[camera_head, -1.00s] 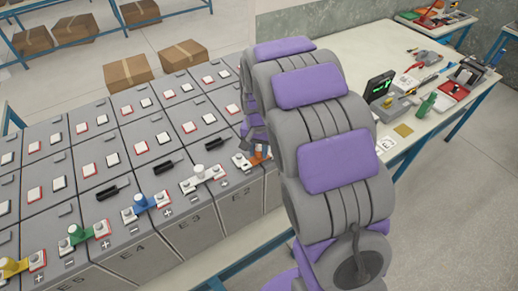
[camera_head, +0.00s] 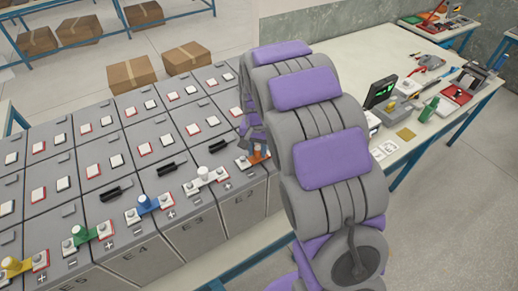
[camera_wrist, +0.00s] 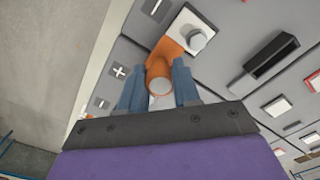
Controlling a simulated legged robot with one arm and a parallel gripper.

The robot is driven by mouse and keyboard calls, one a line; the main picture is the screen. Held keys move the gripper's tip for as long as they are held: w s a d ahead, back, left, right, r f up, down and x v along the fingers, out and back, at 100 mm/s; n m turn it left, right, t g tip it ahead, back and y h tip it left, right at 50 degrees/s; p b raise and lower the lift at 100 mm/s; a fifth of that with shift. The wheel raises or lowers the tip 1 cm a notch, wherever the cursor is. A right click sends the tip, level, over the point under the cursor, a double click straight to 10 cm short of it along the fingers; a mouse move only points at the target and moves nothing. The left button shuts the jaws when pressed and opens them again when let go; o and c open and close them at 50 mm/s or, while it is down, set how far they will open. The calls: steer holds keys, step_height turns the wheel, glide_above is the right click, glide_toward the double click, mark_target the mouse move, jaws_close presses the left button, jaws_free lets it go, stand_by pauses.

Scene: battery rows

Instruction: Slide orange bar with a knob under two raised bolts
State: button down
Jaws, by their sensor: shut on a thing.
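My gripper (camera_wrist: 158,85) is shut on the upright knob (camera_wrist: 160,88) of the orange bar (camera_wrist: 173,50), with one blue finger on each side. In the wrist view the bar runs from the knob up and right to a white terminal pad (camera_wrist: 207,27) with a grey raised bolt (camera_wrist: 196,40). Its far end meets this bolt; I cannot tell how far under the head it lies. The second bolt is hidden behind the knob and fingers. In the head view the orange bar (camera_head: 258,158) sits on the near edge of battery E2, left of my arm.
Neighbouring batteries carry white (camera_head: 206,178), blue (camera_head: 150,206), green (camera_head: 88,236) and yellow (camera_head: 18,266) bars with knobs. Black pieces (camera_head: 172,163) lie between terminals. A workbench (camera_head: 350,60) with tools stands at right. Cardboard boxes (camera_head: 131,72) lie behind the batteries.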

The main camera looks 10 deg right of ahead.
steer(key=shift+w+a, duration=0.15)
steer(key=shift+a, duration=0.1)
steer(key=shift+w+a, duration=0.1)
steer(key=shift+w, duration=0.6)
stand_by(0.7)
steer(key=c, duration=1.3)
jaws_free()
steer(key=o, duration=0.3)
steer(key=shift+w+f, duration=0.15)
steer(key=shift+o, duration=1.3)
steer(key=shift+a, duration=0.1)
